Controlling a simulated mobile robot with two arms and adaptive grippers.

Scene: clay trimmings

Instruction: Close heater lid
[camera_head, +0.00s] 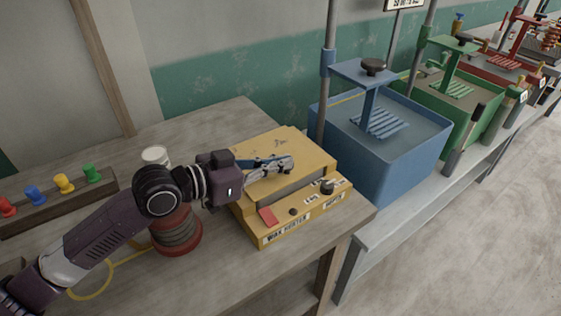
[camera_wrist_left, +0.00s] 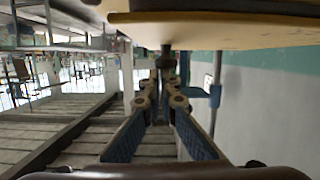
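The yellow wax heater (camera_head: 270,233) stands on the wooden bench, its labelled control panel facing front right. Its yellow lid (camera_head: 282,140) lies low and roughly flat over the body. A grey band shows along the front below the lid; I cannot tell whether the lid is fully seated. My left gripper (camera_head: 288,163) reaches in over the lid, fingers pointing right, tips close together with nothing seen between them. In the left wrist view the fingers (camera_wrist_left: 163,82) converge, and a yellow slab, apparently the lid (camera_wrist_left: 230,35), fills the top edge. Contact is unclear. My right gripper is not in view.
A red-based spool (camera_head: 177,238) and a pale cup (camera_head: 155,155) stand near my left arm. A rack (camera_head: 55,205) with coloured knobs lies at left. A blue tub (camera_head: 385,165) with a post stands close right of the heater, and a green tub (camera_head: 455,105) beyond it.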

